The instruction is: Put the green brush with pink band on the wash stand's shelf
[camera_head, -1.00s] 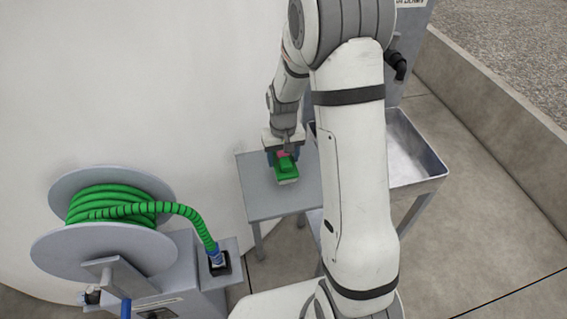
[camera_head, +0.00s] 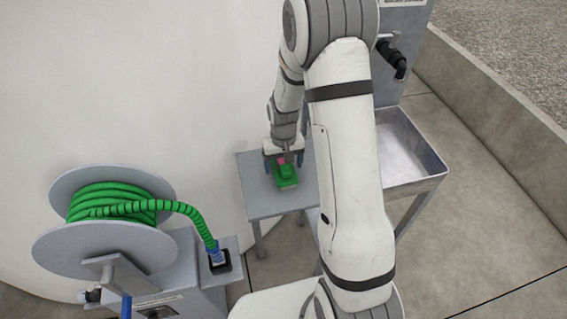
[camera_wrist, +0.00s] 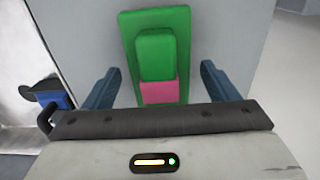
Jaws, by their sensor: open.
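The green brush with a pink band (camera_head: 286,175) lies on the grey shelf (camera_head: 262,207) beside the wash stand's basin. In the wrist view the brush (camera_wrist: 156,45) is seen from above, its pink band nearest the gripper. My gripper (camera_head: 283,162) is right over the band end of the brush. In the wrist view its two blue fingers (camera_wrist: 160,85) are spread, one on each side of the brush, with gaps between them and it. The brush's underside is hidden.
The wash stand's metal basin (camera_head: 438,170) is right of the shelf, partly hidden by my arm. A black tap (camera_head: 398,62) is above it. A hose reel with green hose (camera_head: 100,200) stands at the left. A pale curved wall (camera_head: 150,80) is behind.

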